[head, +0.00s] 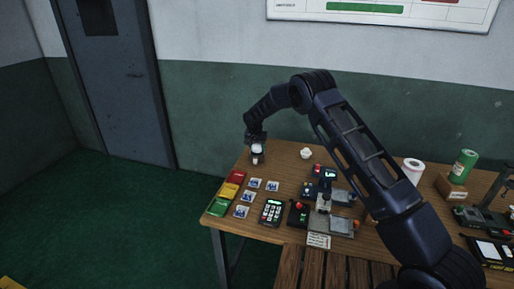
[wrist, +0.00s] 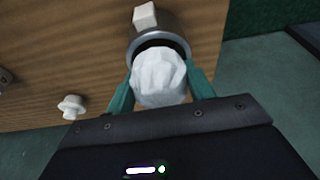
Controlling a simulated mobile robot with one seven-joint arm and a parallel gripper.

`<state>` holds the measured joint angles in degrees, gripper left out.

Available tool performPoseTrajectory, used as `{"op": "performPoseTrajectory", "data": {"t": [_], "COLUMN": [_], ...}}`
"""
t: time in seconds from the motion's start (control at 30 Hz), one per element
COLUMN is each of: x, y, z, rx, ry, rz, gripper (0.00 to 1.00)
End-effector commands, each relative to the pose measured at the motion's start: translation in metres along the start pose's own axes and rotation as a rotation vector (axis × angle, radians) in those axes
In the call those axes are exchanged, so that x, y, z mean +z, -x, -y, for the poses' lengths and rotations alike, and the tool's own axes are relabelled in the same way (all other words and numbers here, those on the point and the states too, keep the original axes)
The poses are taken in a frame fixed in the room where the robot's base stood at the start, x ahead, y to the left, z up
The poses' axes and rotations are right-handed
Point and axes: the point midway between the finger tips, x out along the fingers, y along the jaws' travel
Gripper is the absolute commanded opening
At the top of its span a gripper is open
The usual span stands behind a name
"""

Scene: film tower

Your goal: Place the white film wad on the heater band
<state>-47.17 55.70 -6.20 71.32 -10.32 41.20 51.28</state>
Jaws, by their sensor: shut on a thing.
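My gripper (wrist: 161,82) is shut on the white film wad (wrist: 159,76), a faceted white lump between its two teal fingers. In the head view my gripper (head: 257,143) reaches down at the far left end of the wooden table, with the wad (head: 257,148) under it. Just beyond the wad in the wrist view is a round grey metal piece with a dark opening (wrist: 178,42), which looks like the heater band. The wad overlaps its near edge in the picture. I cannot tell whether they touch. The fingers hide part of the band.
A small white block (wrist: 145,15) is at the band's far side. Another white lump (head: 305,153) stands on the table to the right. Red, yellow and green trays (head: 227,190), several blue-white cards (head: 254,183) and a keypad (head: 272,212) lie nearer. The table's left edge is close.

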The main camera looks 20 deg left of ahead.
Motion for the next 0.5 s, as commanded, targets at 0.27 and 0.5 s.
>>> {"op": "performPoseTrajectory", "data": {"t": [0.27, 0.5], "x": [0.0005, 0.0003], "y": [-0.0018, -0.0013], "z": [0.0001, 0.0001], "rx": [0.000, 0.000], "ry": [0.000, -0.001], "rz": [0.000, 0.000], "gripper": [0.31, 0.75]}}
